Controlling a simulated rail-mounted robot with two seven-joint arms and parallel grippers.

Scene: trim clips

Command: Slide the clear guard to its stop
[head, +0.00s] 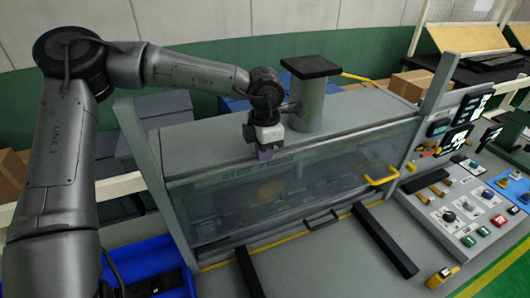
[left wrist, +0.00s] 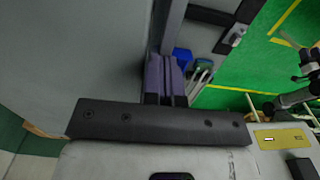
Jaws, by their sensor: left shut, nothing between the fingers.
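The clear guard (head: 285,195) is a wide see-through panel across the front of a grey machine in the head view. A yellow handle (head: 381,178) is at its right end. A black handle (head: 321,219) is at its lower edge. My left gripper (head: 265,153) is at the panel's upper edge, left of its middle, far from the yellow handle. I cannot tell whether it touches the panel. In the left wrist view its purple-grey fingers (left wrist: 165,76) are together and empty. A dark jointed arm at that view's right edge may be my right arm; its fingers are unclear.
A grey post with a black top plate (head: 312,67) stands on the machine behind my gripper. A control panel with buttons (head: 470,208) is at the right. Two black bars (head: 384,240) lie in front of the guard. A blue bin (head: 150,262) is at lower left.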

